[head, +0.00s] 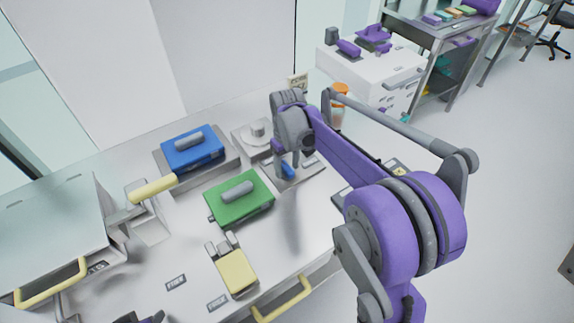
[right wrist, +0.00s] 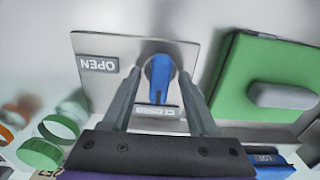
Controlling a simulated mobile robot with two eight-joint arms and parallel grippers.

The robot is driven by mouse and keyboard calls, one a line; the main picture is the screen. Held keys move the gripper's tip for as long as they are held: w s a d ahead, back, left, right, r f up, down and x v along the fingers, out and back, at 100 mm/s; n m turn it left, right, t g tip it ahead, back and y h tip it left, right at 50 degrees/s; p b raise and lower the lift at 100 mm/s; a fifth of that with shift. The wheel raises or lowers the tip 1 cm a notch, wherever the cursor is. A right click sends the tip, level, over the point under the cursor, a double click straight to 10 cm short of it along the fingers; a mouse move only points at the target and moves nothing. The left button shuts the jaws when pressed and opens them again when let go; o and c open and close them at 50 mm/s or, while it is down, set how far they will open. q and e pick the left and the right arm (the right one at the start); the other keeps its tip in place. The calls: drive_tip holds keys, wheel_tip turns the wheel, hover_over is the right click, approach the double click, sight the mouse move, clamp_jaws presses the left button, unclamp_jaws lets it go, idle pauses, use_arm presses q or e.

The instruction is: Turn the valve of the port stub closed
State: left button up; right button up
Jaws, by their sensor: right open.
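The port stub's valve has a blue handle (right wrist: 160,88) on a grey plate (right wrist: 200,55). In the right wrist view an upside-down OPEN label (right wrist: 98,63) lies left of the handle. The handle runs down the picture from its round pivot toward a second label (right wrist: 157,112), whose lettering is hard to read. My right gripper (right wrist: 159,72) is open, one finger on each side of the handle, with gaps showing. In the head view the handle (head: 287,171) shows just below my right gripper (head: 288,160). Only a dark and purple sliver, possibly my left gripper, shows at the bottom edge.
A green-lidded box (head: 240,205) stands left of the valve plate, with a blue-lidded box (head: 190,150) behind it. A yellow latch (head: 237,272) and a yellow lever (head: 152,189) are further left. An orange-capped bottle (head: 340,90) stands behind my right arm.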

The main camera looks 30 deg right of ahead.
sight(287, 167)
use_arm(q)
drive_tip(key=shift+w+r+p, duration=0.1)
drive_tip(key=shift+r+p, duration=0.25)
drive_tip(key=shift+r, duration=0.05)
use_arm(e)
wheel_tip(287, 167, up, 11)
drive_tip(key=shift+a, duration=0.1)
idle(0.3)
use_arm(q)
drive_tip(key=shift+w+r, duration=0.1)
drive_tip(key=shift+r, duration=0.2)
drive_tip(key=shift+r+p, duration=0.25)
drive_tip(key=shift+p, duration=0.15)
use_arm(e)
drive_tip(key=s+a+f+t, duration=0.1)
drive_tip(key=s+a+f, duration=0.2)
drive_tip(key=s, duration=0.4)
drive_tip(key=s+a+f+t, duration=0.2)
drive_tip(key=s+a+f, duration=0.1)
drive_tip(key=s, duration=0.4)
drive_tip(key=s+a+f+m+t, duration=0.1)
drive_tip(key=s+a+f+t, duration=0.1)
drive_tip(key=s, duration=0.5)
drive_tip(key=shift+s+a+f, duration=0.2)
drive_tip(key=shift+a+f, duration=0.65)
drive_tip(key=shift+a, duration=0.15)
